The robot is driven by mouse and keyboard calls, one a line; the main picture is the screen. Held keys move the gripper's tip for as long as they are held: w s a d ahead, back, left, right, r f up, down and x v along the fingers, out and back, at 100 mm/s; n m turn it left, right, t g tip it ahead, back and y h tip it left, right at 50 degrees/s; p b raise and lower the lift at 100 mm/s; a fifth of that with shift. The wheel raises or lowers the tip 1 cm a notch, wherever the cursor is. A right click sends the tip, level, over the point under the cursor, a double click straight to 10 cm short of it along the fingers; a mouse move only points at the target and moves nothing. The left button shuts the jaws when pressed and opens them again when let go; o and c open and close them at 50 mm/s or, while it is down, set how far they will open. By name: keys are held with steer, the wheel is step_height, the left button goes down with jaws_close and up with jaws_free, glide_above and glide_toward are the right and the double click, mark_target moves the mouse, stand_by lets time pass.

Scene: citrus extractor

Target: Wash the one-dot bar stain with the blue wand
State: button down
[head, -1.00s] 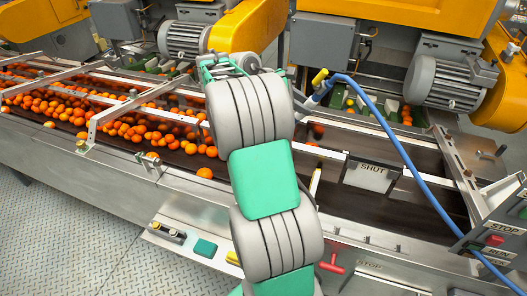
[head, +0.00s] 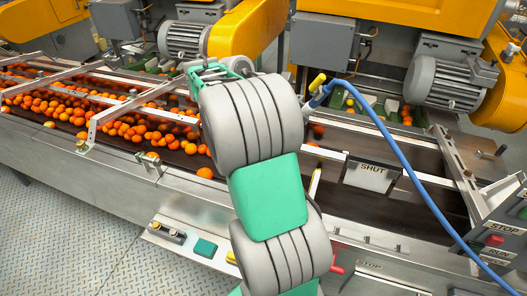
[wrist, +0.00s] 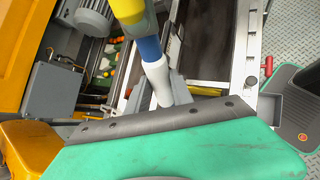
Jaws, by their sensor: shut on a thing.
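The blue wand (head: 316,97) shows in the head view just right of my arm, with a yellow end up and a blue hose running off it to the lower right. In the wrist view the wand (wrist: 151,48) shows yellow, blue and white sections, coming down from the top edge to my gripper (wrist: 174,90). My gripper is shut on the wand; its fingers are mostly hidden behind my arm in the head view. I cannot make out a one-dot stain on any bar in either view.
Steel bars cross the dark conveyor (head: 400,205), with many oranges (head: 130,125) on its left part. A SHUT plate (head: 370,176) hangs on the right. Grey motors (head: 450,82) and yellow housings stand behind. The blue hose (head: 408,165) crosses over the belt's right side.

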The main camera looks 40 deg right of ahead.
steer(key=shift+s+a+r, duration=0.2)
steer(key=shift+s+a, duration=0.2)
steer(key=shift+a, duration=0.35)
steer(key=shift+s+a+r, duration=0.2)
steer(key=shift+s+a, duration=0.2)
steer(key=shift+a, duration=0.35)
steer(key=shift+w, duration=0.1)
steer(key=shift+w+a, duration=0.35)
steer(key=shift+w, duration=0.25)
steer(key=shift+w+a, duration=0.3)
steer(key=shift+w, duration=0.25)
steer(key=shift+d, duration=0.1)
steer(key=w+d+f, duration=0.2)
steer(key=w+d, duration=0.2)
steer(key=d, duration=0.4)
stand_by(0.3)
steer(key=shift+s+d, duration=0.3)
steer(key=shift+s, duration=0.25)
steer(key=shift+s+d, duration=0.3)
steer(key=shift+s, duration=0.25)
